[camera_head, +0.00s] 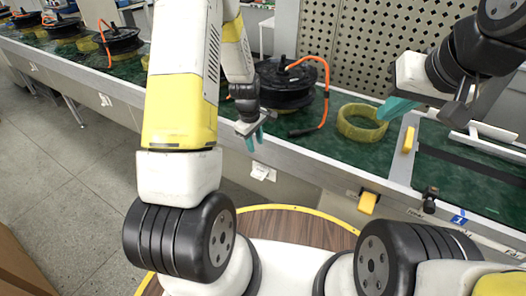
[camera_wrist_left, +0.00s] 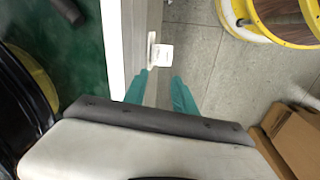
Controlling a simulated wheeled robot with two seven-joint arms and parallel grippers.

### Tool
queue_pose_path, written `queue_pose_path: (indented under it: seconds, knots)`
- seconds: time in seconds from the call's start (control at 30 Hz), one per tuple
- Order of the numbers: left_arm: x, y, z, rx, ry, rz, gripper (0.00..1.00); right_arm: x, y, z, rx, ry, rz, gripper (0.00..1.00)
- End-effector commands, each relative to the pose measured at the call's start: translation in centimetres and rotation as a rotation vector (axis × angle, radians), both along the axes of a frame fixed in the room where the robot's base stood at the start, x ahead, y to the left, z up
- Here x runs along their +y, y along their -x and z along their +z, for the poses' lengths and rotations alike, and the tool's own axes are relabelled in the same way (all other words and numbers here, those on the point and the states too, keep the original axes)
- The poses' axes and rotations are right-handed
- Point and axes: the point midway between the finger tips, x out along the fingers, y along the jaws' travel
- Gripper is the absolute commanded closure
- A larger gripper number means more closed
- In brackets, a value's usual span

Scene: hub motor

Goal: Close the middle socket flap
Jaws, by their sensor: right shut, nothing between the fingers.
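A white socket (camera_head: 262,172) is on the front side of the workbench, below its edge. Its white flap appears to stick out, and in the left wrist view the white flap (camera_wrist_left: 162,55) shows just beyond my fingertips. My left gripper (camera_head: 257,135) is in front of the bench edge, above this socket. Its teal fingers (camera_wrist_left: 160,76) are apart and nothing is between them. Whether they touch the flap cannot be told. Other white sockets (camera_head: 104,99) are further left along the bench front. My right gripper (camera_head: 394,108) is shut and empty above the bench, at the right.
The green bench top (camera_head: 346,158) holds a black hub motor (camera_head: 288,85) with an orange cable (camera_head: 326,95) and a yellow ring (camera_head: 361,123). A yellow block (camera_head: 367,202) is on the bench front. The floor (camera_head: 60,150) at left is clear; cardboard boxes (camera_wrist_left: 292,140) stand nearby.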

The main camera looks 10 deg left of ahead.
Motion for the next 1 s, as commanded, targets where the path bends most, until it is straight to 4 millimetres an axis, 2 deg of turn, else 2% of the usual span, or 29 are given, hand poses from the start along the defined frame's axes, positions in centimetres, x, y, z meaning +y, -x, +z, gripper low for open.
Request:
queue_pose_path:
  seconds: [0.03,0.1,0.2,0.47,0.7,0.8,1.0]
  knots:
    - [0.1,0.2,-2.4,0.025,-0.001,0.035,0.67,0.0,0.0,0.0,0.0,0.0,0.0,1.0]
    - [0.2,0.2,-4.8,0.042,-0.001,0.08,0.67,0.0,0.0,0.0,0.0,0.0,0.0,1.0]
    - [0.3,0.4,-7.0,0.057,-0.003,0.124,0.67,0.0,0.0,0.0,0.0,0.0,0.0,1.0]
    - [0.3,0.4,-10.3,0.068,-0.003,0.149,0.67,0.0,0.0,0.0,0.0,0.0,0.0,1.0]
    - [0.1,0.0,-14.1,0.067,-0.003,0.148,0.67,0.0,0.0,0.0,0.0,0.0,0.0,1.0]
    - [0.1,-0.2,-15.1,0.066,-0.003,0.146,0.67,0.0,0.0,0.0,0.0,0.0,0.0,1.0]
    - [0.1,-0.3,-15.9,0.065,-0.003,0.147,0.67,0.0,0.0,0.0,0.0,0.0,0.0,1.0]
